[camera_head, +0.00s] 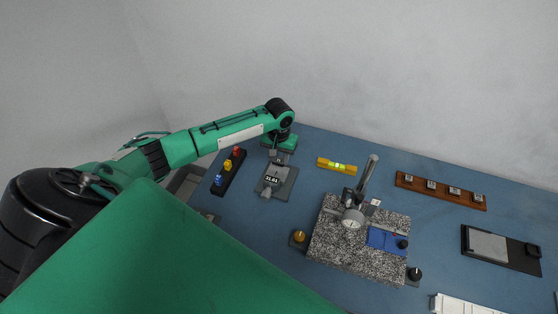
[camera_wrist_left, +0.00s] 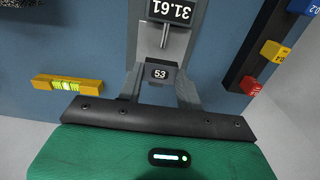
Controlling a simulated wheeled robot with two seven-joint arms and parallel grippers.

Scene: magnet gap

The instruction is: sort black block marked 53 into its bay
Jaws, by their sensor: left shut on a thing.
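The black block marked 53 (camera_wrist_left: 160,73) is between the two fingers of my left gripper (camera_wrist_left: 159,88) in the left wrist view, its number facing the camera. The gripper is shut on it. In the head view my left gripper (camera_head: 277,152) reaches down at the far end of a grey measuring device (camera_head: 276,180), whose display reads 31.61. The device also shows beyond the block in the left wrist view (camera_wrist_left: 165,40). I cannot tell whether the block touches the device. My right gripper is not in view.
A dark rack (camera_head: 228,172) with red, yellow and blue blocks stands left of the device. A yellow level (camera_head: 337,165) lies to its right. A granite plate (camera_head: 345,253) carries a dial gauge stand. A brown wooden strip (camera_head: 440,190) with several labelled places lies at the right.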

